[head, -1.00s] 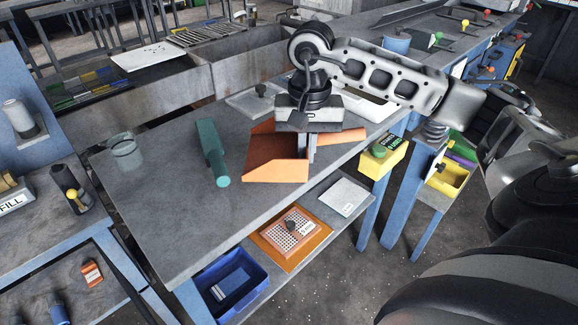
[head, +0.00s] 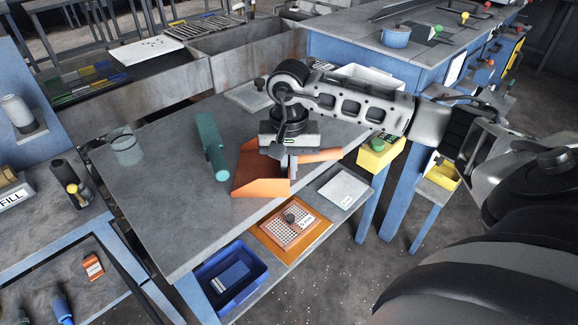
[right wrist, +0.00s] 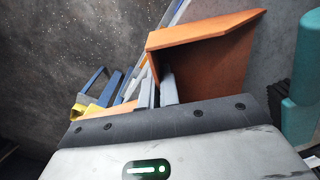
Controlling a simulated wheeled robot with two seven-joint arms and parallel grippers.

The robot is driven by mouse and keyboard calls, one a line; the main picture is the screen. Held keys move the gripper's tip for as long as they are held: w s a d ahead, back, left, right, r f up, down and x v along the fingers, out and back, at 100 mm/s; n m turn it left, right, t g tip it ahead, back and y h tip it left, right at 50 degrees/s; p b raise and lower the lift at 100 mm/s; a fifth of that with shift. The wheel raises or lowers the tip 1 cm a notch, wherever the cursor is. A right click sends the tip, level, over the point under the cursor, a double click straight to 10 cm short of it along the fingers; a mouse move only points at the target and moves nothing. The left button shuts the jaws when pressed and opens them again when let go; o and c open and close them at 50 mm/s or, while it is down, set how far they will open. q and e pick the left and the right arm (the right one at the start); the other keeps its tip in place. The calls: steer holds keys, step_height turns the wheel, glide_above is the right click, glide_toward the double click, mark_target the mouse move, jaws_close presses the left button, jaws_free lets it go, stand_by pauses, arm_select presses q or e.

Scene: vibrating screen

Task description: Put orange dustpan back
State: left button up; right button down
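The orange dustpan (head: 262,187) is at the near edge of the grey table (head: 185,215), to the right of the teal brush (head: 212,147). I cannot tell whether it touches the tabletop. My right gripper (head: 290,165) points down over it, shut on its handle, which sticks out to the right. In the right wrist view the dustpan's pan (right wrist: 205,60) lies just beyond the fingers (right wrist: 160,90), and the fingers partly hide the handle. My left gripper is out of view.
The lower shelf holds a blue bin (head: 232,275), an orange tray with a perforated plate (head: 289,230) and a pale flat plate (head: 343,187). A glass jar (head: 126,148) stands at the table's left. Yellow bins (head: 380,153) hang off the right end.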

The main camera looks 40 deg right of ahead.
steer(key=c, duration=1.6)
jaws_free()
steer(key=shift+c, duration=0.2)
steer(key=shift+r+p, duration=0.15)
steer(key=shift+p, duration=0.15)
step_height(320, 180, up, 12)
